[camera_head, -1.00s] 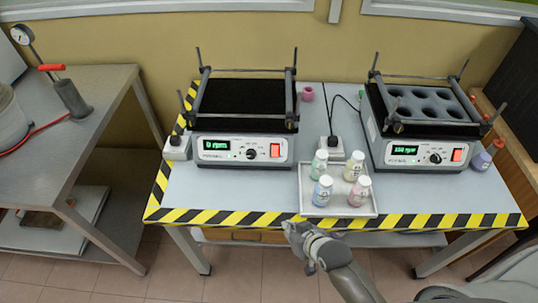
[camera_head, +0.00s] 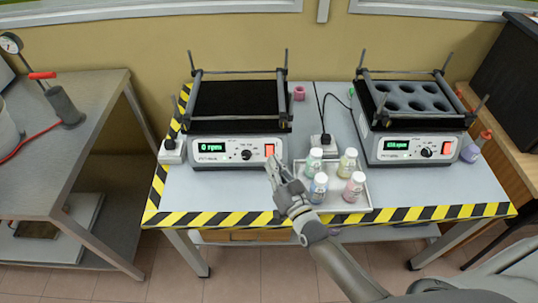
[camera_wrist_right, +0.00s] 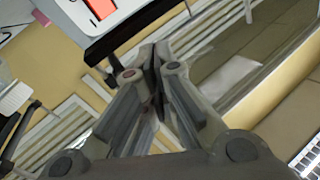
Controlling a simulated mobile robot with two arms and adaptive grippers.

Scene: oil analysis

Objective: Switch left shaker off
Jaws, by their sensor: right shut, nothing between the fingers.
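The left shaker (camera_head: 225,151) stands at the back left of the table, with a flat black top and a green display (camera_head: 210,147) that seems to read 0 rpm. Its red switch (camera_head: 269,150) is at the right end of the front panel. My right gripper (camera_head: 272,165) is shut and empty, its tips just below and in front of the switch; contact cannot be told. In the right wrist view the closed fingers (camera_wrist_right: 150,75) show, with the red switch (camera_wrist_right: 101,8) at the upper left. My left gripper is not in view.
A white tray (camera_head: 366,207) with several capped bottles sits right of my gripper. The right shaker (camera_head: 408,150) has a lit display and a holder with round wells. A white power adapter (camera_head: 172,152) stands left of the left shaker. Yellow-black tape (camera_head: 205,219) marks the table's front edge.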

